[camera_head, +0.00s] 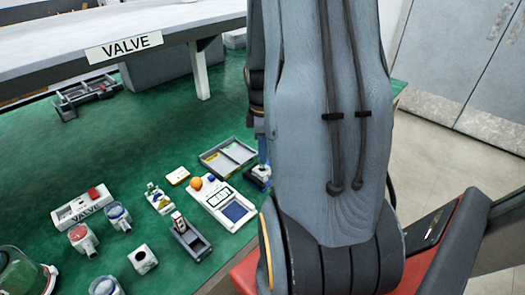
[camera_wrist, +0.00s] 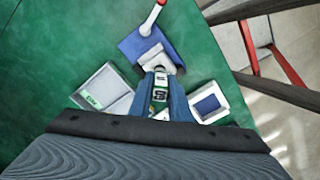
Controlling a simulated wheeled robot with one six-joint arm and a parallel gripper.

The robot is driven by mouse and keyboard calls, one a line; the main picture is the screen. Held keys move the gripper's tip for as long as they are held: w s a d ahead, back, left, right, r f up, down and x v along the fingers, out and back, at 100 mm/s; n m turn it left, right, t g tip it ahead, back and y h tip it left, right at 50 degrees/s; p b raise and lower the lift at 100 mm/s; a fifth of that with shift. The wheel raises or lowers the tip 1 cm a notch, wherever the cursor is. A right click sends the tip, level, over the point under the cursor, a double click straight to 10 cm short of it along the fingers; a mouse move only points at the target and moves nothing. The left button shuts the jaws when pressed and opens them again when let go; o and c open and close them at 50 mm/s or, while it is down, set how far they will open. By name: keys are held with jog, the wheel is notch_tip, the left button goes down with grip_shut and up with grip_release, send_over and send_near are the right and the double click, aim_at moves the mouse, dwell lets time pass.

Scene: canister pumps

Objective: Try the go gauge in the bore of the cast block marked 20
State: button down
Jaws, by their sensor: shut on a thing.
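My gripper (camera_wrist: 161,76) is shut on a small gauge-like piece (camera_wrist: 160,95) with white, dark and green bands, seen end-on between the fingers in the wrist view. Its marking is too small to read surely. Just beyond the fingertips is a pale grey block (camera_wrist: 153,57) on a blue base. I cannot tell whether the piece touches it or enters a bore. In the head view a dark and white fixture (camera_head: 259,177) stands beside my arm, which mostly hides my gripper. A white block with a dark bore (camera_head: 142,259) stands at the front. No 20 is readable.
A grey tray (camera_head: 211,168) with yellow and green sections lies beside the fixture. A white panel (camera_head: 207,202) with a blue square and an orange ball is in front. Blue-topped and red-topped parts stand left. A shelf marked VALVE (camera_head: 124,47) overhangs the back.

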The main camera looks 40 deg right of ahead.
jog(key=shift+f+b, duration=0.65)
jog(key=shift+f, duration=0.75)
dwell(0.5)
jog(key=shift+r, duration=0.2)
dwell(0.6)
jog(key=shift+r+p, duration=1.15)
jog(key=shift+p, duration=0.1)
jog(key=shift+r+p, duration=2.3)
jog(key=shift+r, duration=0.2)
